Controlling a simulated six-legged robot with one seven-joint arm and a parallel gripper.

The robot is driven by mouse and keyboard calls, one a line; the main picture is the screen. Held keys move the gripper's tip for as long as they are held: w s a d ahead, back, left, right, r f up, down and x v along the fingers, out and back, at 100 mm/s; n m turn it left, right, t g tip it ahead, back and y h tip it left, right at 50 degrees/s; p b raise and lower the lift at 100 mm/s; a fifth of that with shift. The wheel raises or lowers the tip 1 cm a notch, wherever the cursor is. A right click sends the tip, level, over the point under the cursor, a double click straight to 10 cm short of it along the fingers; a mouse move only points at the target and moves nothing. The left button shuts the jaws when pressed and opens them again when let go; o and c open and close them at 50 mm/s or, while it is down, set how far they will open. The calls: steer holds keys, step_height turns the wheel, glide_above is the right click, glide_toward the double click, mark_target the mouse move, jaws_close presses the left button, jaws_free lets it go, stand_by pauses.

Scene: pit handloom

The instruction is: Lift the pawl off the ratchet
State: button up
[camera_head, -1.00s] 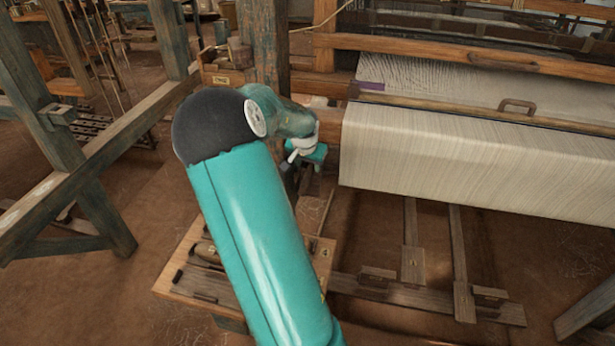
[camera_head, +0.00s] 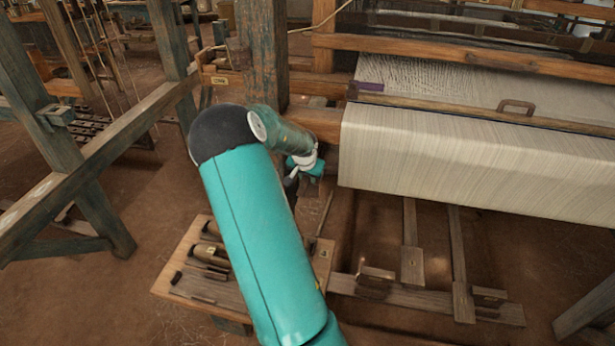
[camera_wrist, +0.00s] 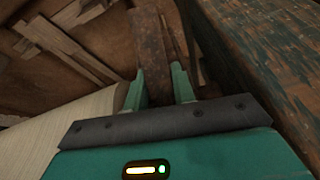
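In the wrist view a rusty, flat brown bar (camera_wrist: 151,52) runs away from between my two green fingertips; it looks like the pawl. My gripper (camera_wrist: 159,88) has one finger at each side of the bar. I cannot tell whether both fingers press on it. In the head view my gripper (camera_head: 302,168) is low beside the left end of the cloth roll, near the wooden post. The pawl is too small or hidden there. I cannot make out the ratchet's teeth in either view.
The cloth roll (camera_head: 440,155) lies close to the right of my gripper. A worn wooden post (camera_head: 262,60) stands behind my arm. A bench with shuttles (camera_head: 190,278) is below left, and treadles (camera_head: 411,250) are below right. Open dirt floor lies at left.

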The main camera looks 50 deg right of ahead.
jaws_close()
steer(key=shift+s+a+r+y, duration=0.1)
steer(key=shift+a+r+y, duration=0.3)
steer(key=shift+r, duration=0.1)
steer(key=o, duration=0.8)
jaws_free()
steer(key=shift+r, duration=0.1)
steer(key=v, duration=1.3)
steer(key=shift+a+r, duration=0.1)
steer(key=shift+r, duration=0.25)
